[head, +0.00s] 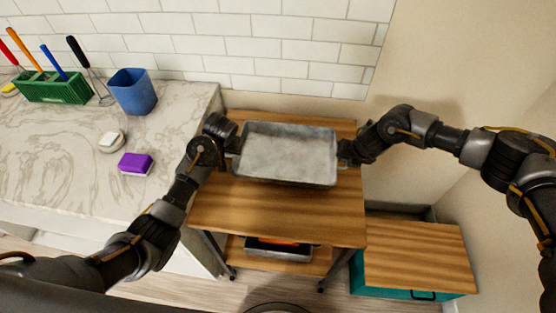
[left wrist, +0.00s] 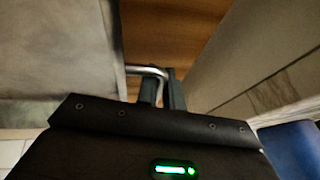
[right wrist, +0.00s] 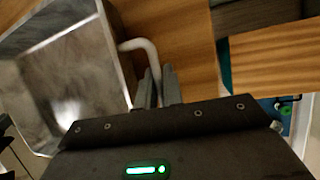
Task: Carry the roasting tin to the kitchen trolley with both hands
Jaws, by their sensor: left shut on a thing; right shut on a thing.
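The roasting tin (head: 288,153) is a grey metal rectangular pan, seen from above over the top of the wooden kitchen trolley (head: 280,215). I cannot tell whether it touches the trolley top. My left gripper (head: 233,146) is at its left end, shut on the handle there; the left wrist view shows the fingers (left wrist: 163,90) on the wire handle (left wrist: 148,70). My right gripper (head: 344,152) is at its right end; the right wrist view shows the fingers (right wrist: 156,88) shut on the other handle (right wrist: 140,45). The tin looks empty and about level.
A marble counter (head: 60,150) stands left of the trolley, with a blue cup (head: 133,92), a green utensil holder (head: 55,88), a purple sponge (head: 136,163) and a white round item (head: 111,141). A lower wood-topped teal box (head: 415,255) stands at right. The trolley's front top is clear.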

